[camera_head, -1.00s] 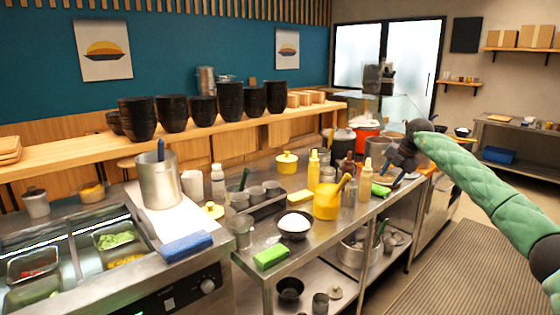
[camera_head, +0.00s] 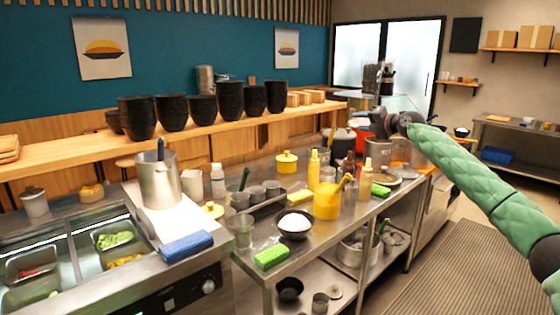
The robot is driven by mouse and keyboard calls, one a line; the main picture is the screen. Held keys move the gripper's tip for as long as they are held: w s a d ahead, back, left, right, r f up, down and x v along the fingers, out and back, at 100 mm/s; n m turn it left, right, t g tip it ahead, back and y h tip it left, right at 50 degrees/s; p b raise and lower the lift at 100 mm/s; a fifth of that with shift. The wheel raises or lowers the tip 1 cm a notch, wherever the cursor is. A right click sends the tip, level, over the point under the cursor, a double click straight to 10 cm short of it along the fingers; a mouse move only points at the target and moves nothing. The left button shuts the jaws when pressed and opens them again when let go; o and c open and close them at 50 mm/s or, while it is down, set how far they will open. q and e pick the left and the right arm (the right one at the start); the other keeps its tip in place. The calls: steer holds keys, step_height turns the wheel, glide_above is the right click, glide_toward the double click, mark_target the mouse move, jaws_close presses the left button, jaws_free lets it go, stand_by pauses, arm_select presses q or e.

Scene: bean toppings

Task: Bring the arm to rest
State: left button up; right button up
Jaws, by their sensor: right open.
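My right arm, in a green quilted sleeve, comes in from the right edge of the head view. Its dark right gripper (camera_head: 379,123) is raised above the far right end of the steel counter, open, with nothing seen in it. The fingers are small and partly lost against the dark things behind them. My left gripper is not in view. Below the right gripper a green sponge (camera_head: 380,190) and a plate (camera_head: 408,177) lie on the counter.
The steel counter (camera_head: 325,231) holds a yellow pot (camera_head: 327,204), a bowl of white food (camera_head: 294,224), sauce bottles and a green sponge (camera_head: 271,256). Stacked black bowls (camera_head: 230,102) stand on the wooden shelf. Open floor with a ribbed mat (camera_head: 455,262) lies at the right.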

steer(key=s+a+r+m+t+h, duration=0.2)
steer(key=s+r+m+t, duration=0.25)
steer(key=r, duration=0.35)
steer(key=s+a+r+m+t+h, duration=0.25)
steer(key=s+r+m+t, duration=0.2)
steer(key=r, duration=0.35)
steer(key=s+a+r+m+t+h, duration=0.1)
steer(key=s+r+m+t+h, duration=0.1)
steer(key=s+r+m+t, duration=0.45)
steer(key=s+a+f+m+g+h, duration=0.1)
steer(key=s+a+f+m+g, duration=0.35)
steer(key=f, duration=0.95)
steer(key=s+a+f+m+g+h, duration=0.15)
steer(key=s+f+g, duration=0.6)
steer(key=f, duration=0.75)
steer(key=s+a+f+m+g+h, duration=0.2)
steer(key=s+f+m+g, duration=0.2)
steer(key=s+f, duration=0.75)
steer(key=s+a+f+m+g+y, duration=0.2)
steer(key=s+f+g, duration=0.8)
steer(key=s+f, duration=3)
steer(key=shift+s+f+m+y+p, duration=0.25)
steer(key=shift+s+m+y+p, duration=0.15)
steer(key=shift+y, duration=0.2)
